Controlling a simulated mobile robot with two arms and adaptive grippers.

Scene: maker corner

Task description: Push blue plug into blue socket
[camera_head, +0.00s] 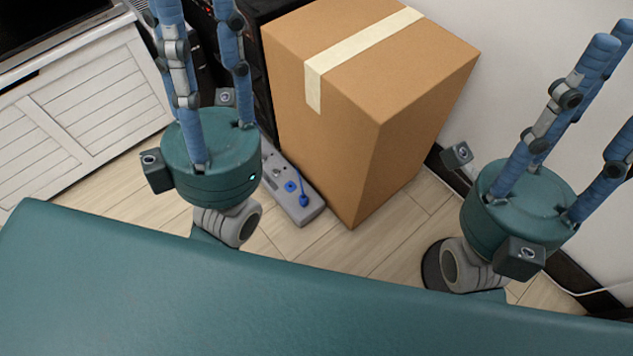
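A grey power strip (313,213) lies on the floor between the cardboard box and my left gripper, its far end hidden. A blue square socket (291,187) shows on its top face. A small blue plug (304,200) is right beside this socket, at or on the strip; I cannot tell exactly how it rests. My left gripper (207,20) is left of the strip, its blue fingers spread apart and empty, with tips cut off at the top edge. My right gripper (616,85) is far right, fingers spread and empty, partly cut off.
A tall taped cardboard box (330,130) stands close to the strip on the right. A white slatted cabinet (85,100) is at the left. A dark rack (255,70) stands behind. Bare wood floor (345,255) lies in front of the strip. A pale cable (600,292) runs along the right wall.

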